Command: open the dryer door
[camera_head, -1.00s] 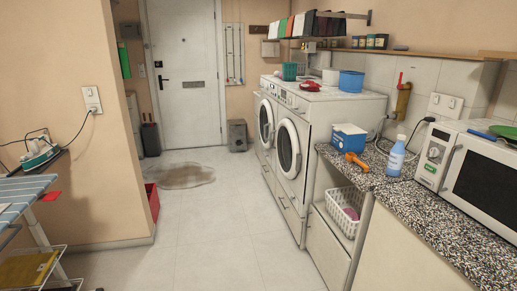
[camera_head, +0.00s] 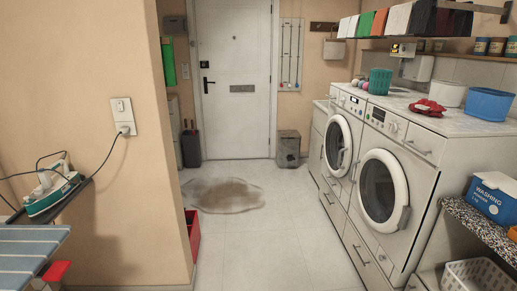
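Two white front-loading machines stand side by side along the right wall, both with round doors that look shut. The nearer machine (camera_head: 427,161) has a round door (camera_head: 383,187) with dark glass and a handle at its lower right rim. The farther machine (camera_head: 357,107) has a similar round door (camera_head: 338,143). I cannot tell from the picture which of the two is the dryer. My gripper and arm are not in view.
A brown puddle (camera_head: 223,195) lies on the floor ahead. A wall corner with a red bin (camera_head: 193,233) and an ironing board (camera_head: 30,250) is on the left. A speckled counter (camera_head: 472,226) stands at the right.

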